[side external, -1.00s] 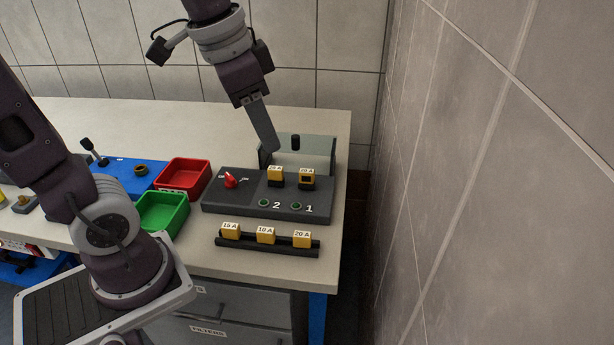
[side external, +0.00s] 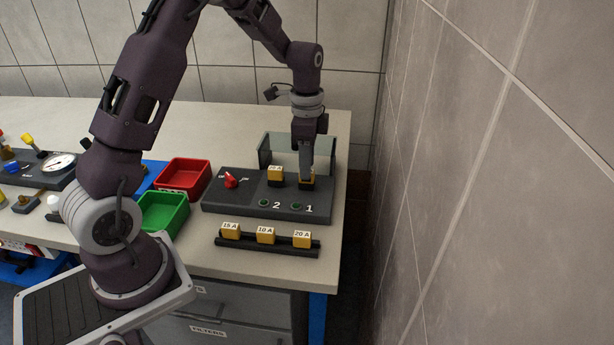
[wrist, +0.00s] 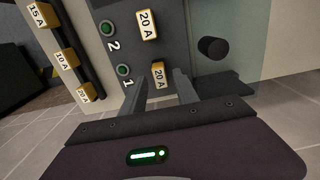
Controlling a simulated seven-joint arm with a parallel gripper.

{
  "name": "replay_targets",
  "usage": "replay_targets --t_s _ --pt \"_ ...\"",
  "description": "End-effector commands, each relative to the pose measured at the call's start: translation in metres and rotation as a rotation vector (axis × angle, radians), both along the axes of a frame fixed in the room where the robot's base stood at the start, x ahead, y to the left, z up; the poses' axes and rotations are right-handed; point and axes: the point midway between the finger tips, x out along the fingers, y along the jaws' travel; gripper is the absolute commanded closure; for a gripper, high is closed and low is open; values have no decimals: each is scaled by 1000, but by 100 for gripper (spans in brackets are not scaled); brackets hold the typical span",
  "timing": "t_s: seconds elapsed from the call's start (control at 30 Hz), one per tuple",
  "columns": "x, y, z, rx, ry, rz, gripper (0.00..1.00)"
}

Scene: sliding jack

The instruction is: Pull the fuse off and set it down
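The fuse panel (side external: 238,205) is a dark grey block with two yellow 20 A fuses in it. The fuse above the number 1 (wrist: 158,74) is partly covered by my gripper in the side view. The fuse above the number 2 (side external: 275,177) stands to its left, and it also shows in the wrist view (wrist: 147,25). My gripper (wrist: 161,78) points down over the fuse at 1. Its two fingers stand apart on either side of that fuse, with a visible gap. The fuse is still seated in the panel.
A black rail (side external: 267,248) with 15 A, 10 A and 20 A fuses lies in front. A red tray (side external: 207,178) and a green tray (side external: 163,230) stand to the left.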

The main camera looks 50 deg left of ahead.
Motion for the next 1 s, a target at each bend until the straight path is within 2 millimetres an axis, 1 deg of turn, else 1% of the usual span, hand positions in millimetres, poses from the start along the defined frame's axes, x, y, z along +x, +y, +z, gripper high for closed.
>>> replay_targets --t_s 0.03,0.1,0.2,0.63,0.67,0.7,0.83,1.0 --pt "0 0 -7 -1 2 0 64" --pt "0 0 -14 0 1 1 64" --pt "0 0 -19 0 0 1 64" --pt "0 0 -21 0 -1 3 64" --pt "0 0 -21 0 -1 2 66" --pt "0 0 -21 0 -1 2 73" --pt "0 0 -21 0 -1 2 99" --pt "0 0 -21 0 -1 2 100"
